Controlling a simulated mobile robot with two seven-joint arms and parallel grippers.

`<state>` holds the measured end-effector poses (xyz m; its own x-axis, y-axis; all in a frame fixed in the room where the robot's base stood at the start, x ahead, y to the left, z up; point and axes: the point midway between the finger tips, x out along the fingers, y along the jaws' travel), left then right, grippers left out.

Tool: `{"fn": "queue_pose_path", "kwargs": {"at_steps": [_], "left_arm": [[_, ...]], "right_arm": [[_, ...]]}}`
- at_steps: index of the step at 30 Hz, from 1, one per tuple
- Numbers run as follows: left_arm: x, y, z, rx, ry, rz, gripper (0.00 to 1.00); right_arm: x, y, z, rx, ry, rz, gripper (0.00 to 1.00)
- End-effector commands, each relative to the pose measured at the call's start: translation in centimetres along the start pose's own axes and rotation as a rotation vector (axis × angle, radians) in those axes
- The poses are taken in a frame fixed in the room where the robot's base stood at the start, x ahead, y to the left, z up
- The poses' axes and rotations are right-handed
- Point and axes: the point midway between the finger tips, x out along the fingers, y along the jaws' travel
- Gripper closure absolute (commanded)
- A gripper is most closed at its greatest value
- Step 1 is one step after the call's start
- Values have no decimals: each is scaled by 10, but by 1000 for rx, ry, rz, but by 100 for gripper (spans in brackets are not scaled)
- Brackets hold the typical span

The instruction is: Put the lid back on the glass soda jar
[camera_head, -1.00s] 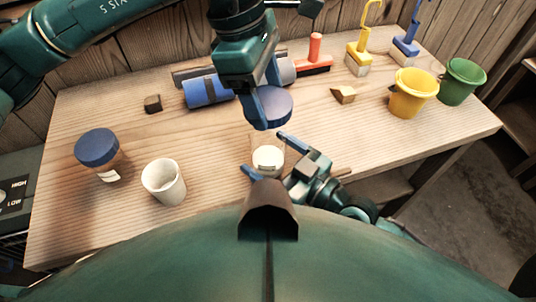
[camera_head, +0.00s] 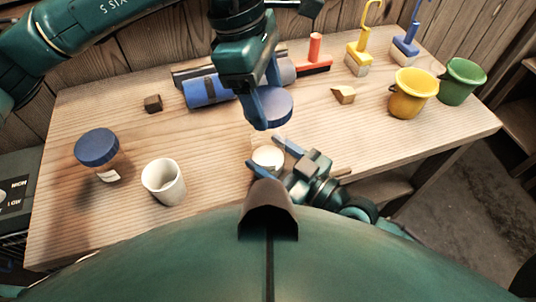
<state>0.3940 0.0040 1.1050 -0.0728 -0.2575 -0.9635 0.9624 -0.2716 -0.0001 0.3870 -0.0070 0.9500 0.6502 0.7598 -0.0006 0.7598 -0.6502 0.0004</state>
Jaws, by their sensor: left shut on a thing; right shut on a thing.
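My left gripper (camera_head: 264,106) is shut on a round blue lid (camera_head: 278,107) and holds it above the table, a little beyond the jar. The clear glass soda jar (camera_head: 268,157) with a pale label or contents stands on the table below and nearer to me. Its top is open, and its glass outline is hard to see. My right gripper (camera_head: 264,155) is shut on this jar, one finger on each side. The lid and jar are apart.
Another jar with a blue lid (camera_head: 97,147) and a white cup (camera_head: 163,182) stand at left. A blue roll (camera_head: 208,91), small blocks, brushes, a yellow bucket (camera_head: 412,94) and a green bucket (camera_head: 461,82) sit farther back. The table's left middle is clear.

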Motion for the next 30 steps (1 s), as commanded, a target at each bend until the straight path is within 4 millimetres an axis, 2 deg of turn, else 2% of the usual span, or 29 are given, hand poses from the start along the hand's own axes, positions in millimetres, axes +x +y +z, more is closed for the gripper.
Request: {"fn": "queue_pose_path", "kwargs": {"at_steps": [7,16,30], "left_arm": [[7,0,-2,-1,0,-3,53],[46,0,-13,0,-5,-2,53],[48,0,-13,0,-5,0,53]], "right_arm": [[0,0,0,0,-1,0,81],[0,0,0,0,-1,0,81],[0,0,0,0,-1,0,81]]}}
